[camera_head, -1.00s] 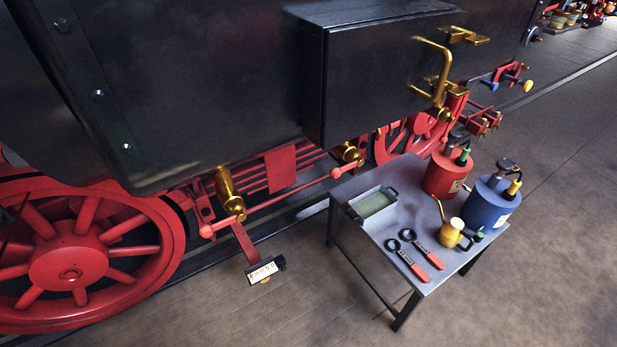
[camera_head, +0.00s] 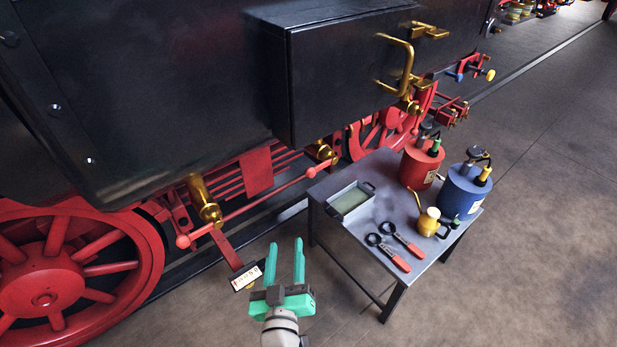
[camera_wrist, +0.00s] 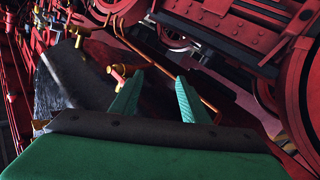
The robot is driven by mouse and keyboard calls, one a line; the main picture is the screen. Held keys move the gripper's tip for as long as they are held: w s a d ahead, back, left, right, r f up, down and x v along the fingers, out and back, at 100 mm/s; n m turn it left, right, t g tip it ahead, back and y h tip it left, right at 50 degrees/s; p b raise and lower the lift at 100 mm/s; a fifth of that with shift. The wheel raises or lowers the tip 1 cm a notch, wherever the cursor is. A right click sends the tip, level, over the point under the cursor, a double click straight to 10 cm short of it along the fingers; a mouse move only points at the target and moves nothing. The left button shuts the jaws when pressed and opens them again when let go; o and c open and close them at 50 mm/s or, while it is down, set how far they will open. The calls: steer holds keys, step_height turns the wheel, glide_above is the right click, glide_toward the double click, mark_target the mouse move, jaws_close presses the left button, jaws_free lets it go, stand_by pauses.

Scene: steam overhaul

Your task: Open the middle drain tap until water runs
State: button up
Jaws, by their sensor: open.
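My gripper (camera_head: 285,252) has green fingers and is in the lower middle of the head view, open and empty, left of the table. The wrist view shows its two fingers (camera_wrist: 157,90) apart with nothing between them. In that view, small brass taps with red tops, one nearer (camera_wrist: 117,72) and one farther (camera_wrist: 81,31), lie beyond and left of the fingers. I cannot tell for sure which is the middle drain tap. No running water shows. In the head view, a tilted label plate (camera_head: 247,277) on a red bar lies just left of my gripper.
A grey table (camera_head: 350,247) stands right of my gripper with a tray (camera_head: 369,209), red can (camera_head: 417,167), blue can (camera_head: 462,194), yellow oil can (camera_head: 428,222) and two red-handled tools (camera_head: 402,266). The locomotive's red wheel (camera_head: 45,285) and brass cylinder fitting (camera_head: 204,200) are left. Floor in front is clear.

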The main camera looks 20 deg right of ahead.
mark_target(309, 177)
steer(key=w+d+r+m+g+h, duration=0.1)
steer(key=w+d+r+m+h, duration=0.15)
steer(key=r, duration=0.25)
steer(key=w+d+r+m+g+h, duration=0.1)
steer(key=w+r+m+h, duration=0.15)
steer(key=r+m, duration=0.2)
steer(key=shift+n, duration=0.4)
steer(key=x, duration=0.9)
steer(key=shift+w+d+r, duration=0.1)
steer(key=shift+d+r, duration=0.1)
steer(key=shift+d, duration=0.15)
steer(key=shift+w+d, duration=0.1)
steer(key=shift+w, duration=0.2)
steer(key=shift+s+d, duration=0.1)
steer(key=shift+a, duration=0.25)
jaws_close()
